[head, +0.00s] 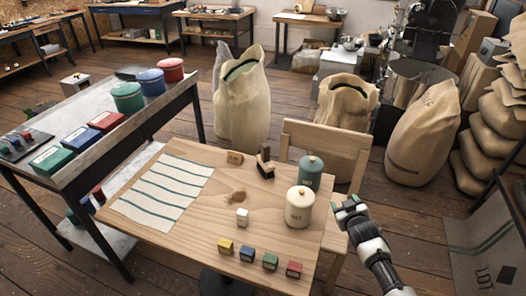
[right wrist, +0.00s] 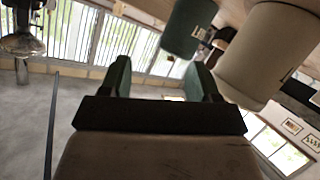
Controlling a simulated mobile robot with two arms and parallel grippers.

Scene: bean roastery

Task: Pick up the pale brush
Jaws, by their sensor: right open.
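I cannot make out a clear pale brush. A small pale block (head: 242,217) stands mid-table. A dark brown object (head: 265,163) stands near the back edge, beside a small tan labelled block (head: 235,157); its exact kind is unclear. My right gripper (head: 350,207) is at the table's right edge, just right of the cream canister, apart from these objects. In the right wrist view its two green fingers (right wrist: 161,80) are spread with nothing between them. My left gripper is not in view.
The cream canister (head: 299,208) and teal canister (head: 311,172) stand at the wooden table's (head: 190,222) right side. They also show in the wrist view, cream (right wrist: 262,55) and teal (right wrist: 188,30). Several coloured blocks line the front. A striped cloth (head: 160,190) lies left; a chair (head: 325,145) stands behind.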

